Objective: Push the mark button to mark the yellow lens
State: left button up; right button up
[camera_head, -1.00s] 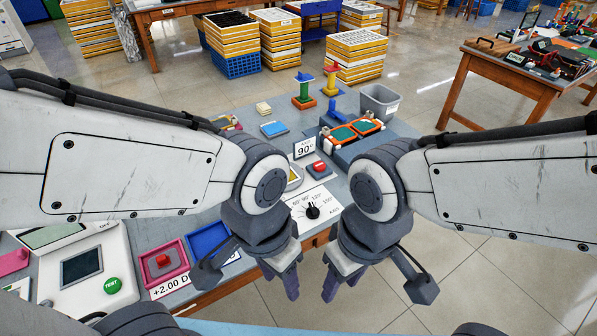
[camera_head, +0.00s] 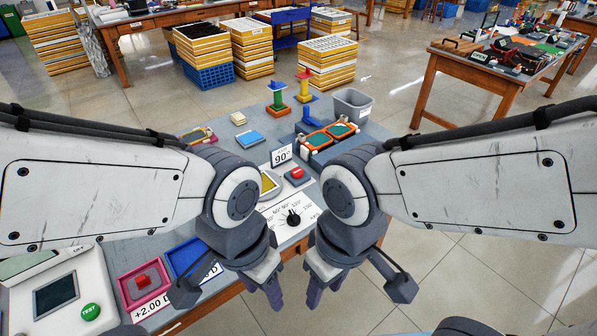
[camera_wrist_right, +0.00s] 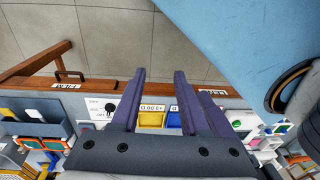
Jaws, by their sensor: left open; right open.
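The mark button is a red button (camera_head: 297,174) on a small grey base on the table, just right of the yellow lens. The yellow lens (camera_head: 268,184) lies in a pale holder, partly hidden by my left arm. My left gripper (camera_head: 264,291) is open and empty, in front of the table's near edge and well short of the button. My right gripper (camera_head: 321,289) is open and empty beside it, also off the near edge. In the right wrist view its purple fingers (camera_wrist_right: 160,90) are apart with nothing gripped.
A dial (camera_head: 293,217) on a white plate lies between the grippers and the button. Pink (camera_head: 124,290) and blue trays are at left.

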grip_shut()
dwell(1.5)
